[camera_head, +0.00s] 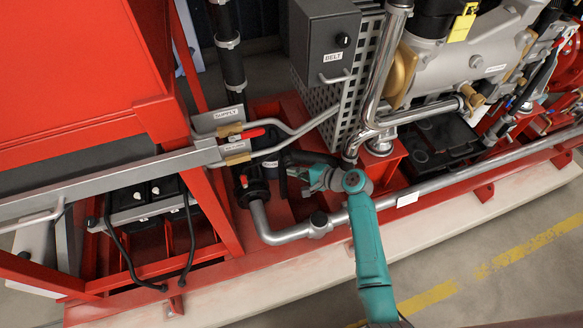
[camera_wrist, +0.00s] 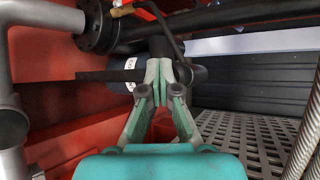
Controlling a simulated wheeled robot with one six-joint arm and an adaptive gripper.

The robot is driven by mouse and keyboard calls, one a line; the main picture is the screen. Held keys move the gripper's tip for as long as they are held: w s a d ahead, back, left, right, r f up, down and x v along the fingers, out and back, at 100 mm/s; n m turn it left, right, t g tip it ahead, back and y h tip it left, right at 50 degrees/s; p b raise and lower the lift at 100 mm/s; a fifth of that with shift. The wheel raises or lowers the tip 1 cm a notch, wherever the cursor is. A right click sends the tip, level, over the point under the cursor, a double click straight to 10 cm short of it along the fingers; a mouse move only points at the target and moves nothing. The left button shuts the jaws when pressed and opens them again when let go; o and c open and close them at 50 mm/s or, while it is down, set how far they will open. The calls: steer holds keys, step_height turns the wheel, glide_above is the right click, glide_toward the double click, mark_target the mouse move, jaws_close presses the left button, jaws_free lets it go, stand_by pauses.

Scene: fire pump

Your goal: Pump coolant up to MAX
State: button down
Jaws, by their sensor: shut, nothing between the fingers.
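My gripper (camera_head: 300,175) reaches left in the head view, low beside the dark pump unit between the red frame and the perforated guard. In the wrist view its two fingers (camera_wrist: 160,82) are together with nothing between them. Just beyond the fingertips is a dark cylindrical body with a white label (camera_wrist: 130,74), partly hidden by the fingers. A dark flat bar (camera_wrist: 98,76) sticks out to the left of the cylinder. The label lettering is too small to read. Whether the fingertips touch the cylinder cannot be told. No MAX mark or coolant level can be made out.
A black flanged pipe (camera_wrist: 98,25) runs above the fingers, with a thin bent lever (camera_wrist: 165,30). A perforated plate (camera_wrist: 240,140) lies at right. A red-handled valve (camera_head: 246,134) and SUPPLY pipe are left; a silver pipe (camera_head: 285,235) runs in front. The BELT box (camera_head: 322,45) stands behind.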

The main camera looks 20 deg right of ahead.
steer(key=shift+s, duration=1.05)
steer(key=shift+s, duration=2.5)
steer(key=s, duration=0.3)
steer(key=shift+s, duration=0.4)
steer(key=shift+w, duration=0.1)
steer(key=w, duration=0.8)
steer(key=shift+w, duration=0.3)
